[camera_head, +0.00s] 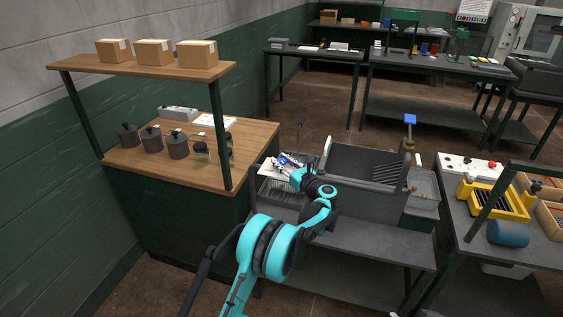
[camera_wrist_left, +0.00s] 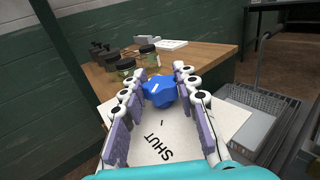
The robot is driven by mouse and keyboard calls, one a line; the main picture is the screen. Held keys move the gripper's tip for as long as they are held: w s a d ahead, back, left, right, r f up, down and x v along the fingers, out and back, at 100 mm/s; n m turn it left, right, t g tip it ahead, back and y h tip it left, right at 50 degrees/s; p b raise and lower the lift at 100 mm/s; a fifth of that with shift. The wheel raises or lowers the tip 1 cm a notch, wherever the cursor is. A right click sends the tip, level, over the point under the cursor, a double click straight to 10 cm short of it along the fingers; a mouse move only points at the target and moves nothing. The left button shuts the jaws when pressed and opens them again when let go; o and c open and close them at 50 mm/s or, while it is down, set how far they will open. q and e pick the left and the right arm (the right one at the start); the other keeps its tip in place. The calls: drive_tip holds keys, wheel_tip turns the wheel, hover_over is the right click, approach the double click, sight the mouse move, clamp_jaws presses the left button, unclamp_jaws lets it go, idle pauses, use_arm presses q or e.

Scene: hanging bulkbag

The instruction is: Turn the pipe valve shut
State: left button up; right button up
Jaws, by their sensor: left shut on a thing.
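The pipe valve's blue handle (camera_wrist_left: 159,92) is between the fingers of my left gripper (camera_wrist_left: 156,80) in the left wrist view, and the gripper is shut on it. A white card (camera_wrist_left: 180,132) printed with the word SHUT lies under the handle. In the head view my left gripper (camera_head: 290,162) is at the left end of the grey sink bench, over the white card (camera_head: 268,168). The handle is mostly hidden there by the gripper. The valve's body and pipe are hidden. My right gripper is in neither view.
A wooden bench (camera_head: 150,165) with dark weights and jars stands left, under a shelf (camera_head: 150,66) of boxes. A table with a yellow crate (camera_head: 485,200) stands far right.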

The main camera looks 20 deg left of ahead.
use_arm(q)
drive_tip(key=shift+n+g+y, duration=0.9)
drive_tip(key=shift+n+g, duration=0.1)
drive_tip(key=shift+g, duration=0.3)
drive_tip(key=o, duration=1.2)
drive_tip(key=shift+a, duration=0.1)
drive_tip(key=v, duration=1.2)
drive_tip(key=shift+w, duration=0.1)
